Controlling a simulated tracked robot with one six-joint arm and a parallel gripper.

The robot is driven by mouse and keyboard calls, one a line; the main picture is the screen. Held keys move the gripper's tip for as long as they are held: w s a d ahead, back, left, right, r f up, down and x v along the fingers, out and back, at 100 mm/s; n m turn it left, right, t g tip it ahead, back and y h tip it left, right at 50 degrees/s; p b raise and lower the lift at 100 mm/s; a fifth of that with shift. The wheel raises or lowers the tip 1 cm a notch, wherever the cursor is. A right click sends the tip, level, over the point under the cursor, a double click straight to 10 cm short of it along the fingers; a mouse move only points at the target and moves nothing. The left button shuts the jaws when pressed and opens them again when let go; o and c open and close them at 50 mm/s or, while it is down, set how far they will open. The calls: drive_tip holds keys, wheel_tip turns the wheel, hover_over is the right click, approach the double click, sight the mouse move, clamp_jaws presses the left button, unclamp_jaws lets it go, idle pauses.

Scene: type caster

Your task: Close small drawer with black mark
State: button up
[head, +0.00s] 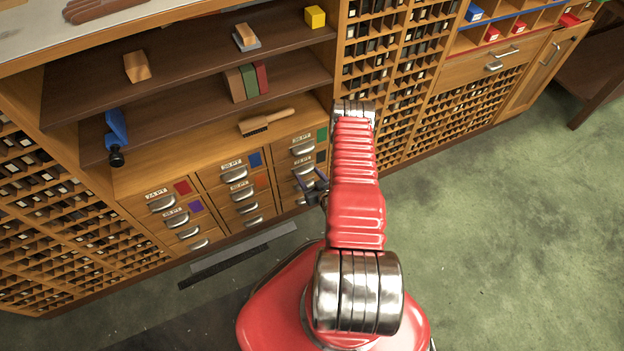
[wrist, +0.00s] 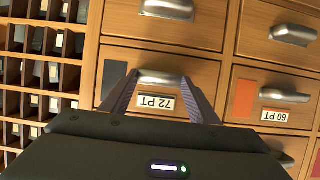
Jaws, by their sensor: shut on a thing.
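The small wooden drawer with the black mark (wrist: 112,78) is labelled 72 PT and has a metal cup handle (wrist: 162,77). The wrist view shows it upside down. In the head view, its dark mark (head: 321,156) is in the middle row of the right drawer column. My gripper (wrist: 160,84) has one finger on each side of this handle and is shut on it. In the head view, my gripper (head: 317,188) is at the front of that column, partly hidden by my red arm. How far the drawer stands out is unclear.
The 60 PT drawer with an orange mark (wrist: 244,98) is beside it. Pigeonholes (wrist: 40,75) flank the column on the other side. A brush (head: 266,122) lies on top of the drawer unit. Green floor (head: 500,230) is open at right.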

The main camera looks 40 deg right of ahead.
drive_tip(key=shift+w+d, duration=0.15)
drive_tip(key=shift+w, duration=0.05)
drive_tip(key=o, duration=1.5)
drive_tip(key=shift+s, duration=0.1)
drive_tip(key=v, duration=1.3)
drive_tip(key=shift+s+a, duration=0.25)
drive_tip(key=shift+s, duration=0.05)
